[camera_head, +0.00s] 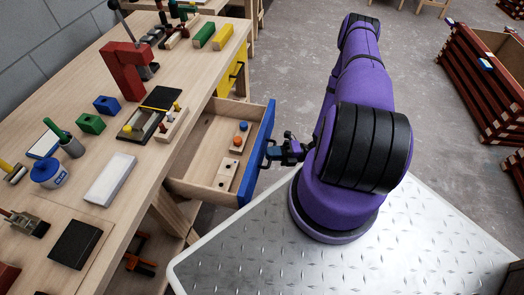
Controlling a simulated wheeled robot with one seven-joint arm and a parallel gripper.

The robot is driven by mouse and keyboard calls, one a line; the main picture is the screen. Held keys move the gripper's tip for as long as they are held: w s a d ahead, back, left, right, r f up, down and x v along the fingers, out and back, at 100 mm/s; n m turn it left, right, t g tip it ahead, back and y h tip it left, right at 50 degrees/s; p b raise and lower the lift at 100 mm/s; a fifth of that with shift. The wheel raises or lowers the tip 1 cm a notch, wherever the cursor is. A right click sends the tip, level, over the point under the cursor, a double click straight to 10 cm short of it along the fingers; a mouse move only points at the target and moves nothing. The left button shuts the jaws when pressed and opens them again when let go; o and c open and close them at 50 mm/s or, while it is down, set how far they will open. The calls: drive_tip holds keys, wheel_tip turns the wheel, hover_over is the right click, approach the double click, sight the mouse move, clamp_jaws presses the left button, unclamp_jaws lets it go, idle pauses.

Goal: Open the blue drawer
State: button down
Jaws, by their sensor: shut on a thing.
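The blue drawer (257,153) stands pulled out of the wooden workbench, and its light wooden inside shows. A wooden block with orange and blue knobs (239,139) and a small wooden block with dark holes (226,174) lie in it. My gripper (271,153) is at the outer side of the blue front, near its middle, and is shut on the drawer's handle. The handle itself is mostly hidden by the gripper's fingers. My purple arm reaches in from the right.
The workbench top (165,182) carries several tools and blocks, among them a red clamp-like piece (124,68) and a blue pot (48,172). A yellow drawer front (233,74) is farther along the bench. Slatted crates (480,85) stand at the right. The grey floor between is clear.

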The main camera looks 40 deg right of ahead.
drive_tip(key=shift+s+d, duration=0.15)
drive_tip(key=shift+s, duration=0.1)
drive_tip(key=c, duration=1.2)
unclamp_jaws()
drive_tip(key=shift+d, duration=0.1)
drive_tip(key=v, duration=1)
drive_tip(key=shift+s+d, duration=0.2)
drive_tip(key=shift+d, duration=0.1)
